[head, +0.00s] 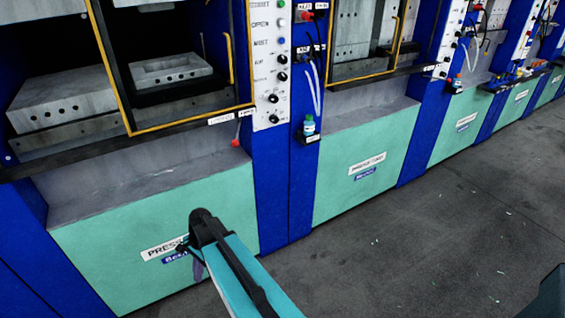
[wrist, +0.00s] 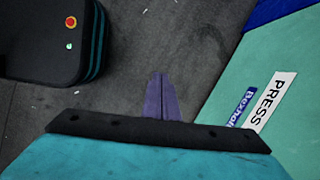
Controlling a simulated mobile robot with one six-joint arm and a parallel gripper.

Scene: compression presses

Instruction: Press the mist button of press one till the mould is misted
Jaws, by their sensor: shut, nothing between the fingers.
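The nearest press (head: 160,225) fills the left of the head view; its sign reads PRESS, with the rest hidden by my arm. Its white control panel (head: 267,90) is on the right post. The button beside the label that seems to read MIST is the blue mist button (head: 281,40). A grey mould block (head: 172,70) sits in the opening behind a yellow-edged frame. My gripper (head: 198,271) is low in front of the green front panel, well below and left of the button. In the wrist view the purple fingers (wrist: 160,98) are together and empty.
Black knobs (head: 282,76) sit below the buttons. A red-ended handle (head: 236,142) hangs below the opening. A small bottle (head: 309,125) stands on a bracket at the post. More presses (head: 365,150) line up to the right. The grey floor (head: 450,220) is open there.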

